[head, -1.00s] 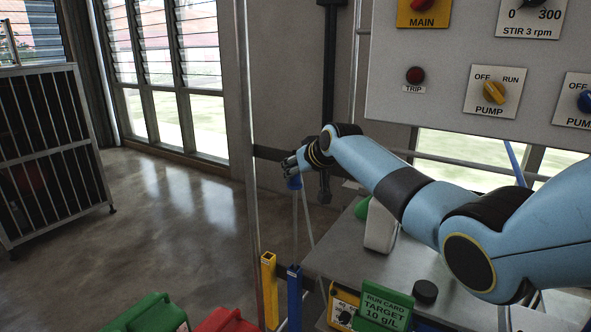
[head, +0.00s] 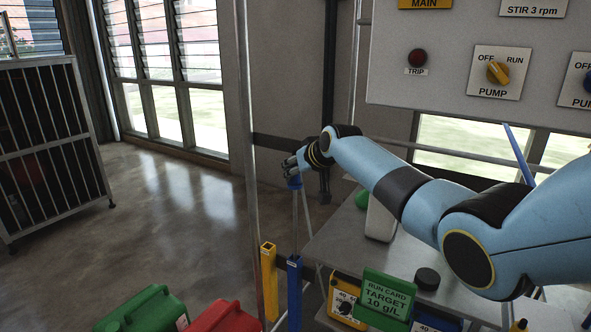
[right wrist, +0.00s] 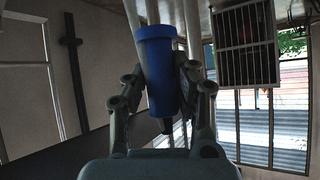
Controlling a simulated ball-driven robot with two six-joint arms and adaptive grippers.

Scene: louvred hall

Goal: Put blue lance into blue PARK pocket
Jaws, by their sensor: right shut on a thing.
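My right gripper (head: 291,168) is shut on the blue handle of the blue lance (head: 294,184), left of the bench. In the right wrist view the blue handle (right wrist: 158,75) sits between the two fingers of my right gripper (right wrist: 162,100). The lance's thin grey shaft hangs about upright below the handle. Its lower part meets the top of the blue PARK pocket (head: 294,292), a square upright tube, in the head view. I cannot tell how far the tip is inside. My left gripper is out of view.
A yellow pocket (head: 269,285) stands just left of the blue one. A green run card (head: 386,297) and a black knob (head: 427,278) are at the bench (head: 335,235). Green (head: 145,312) and red (head: 226,318) containers stand at the front left. A metal post rises behind the pockets.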

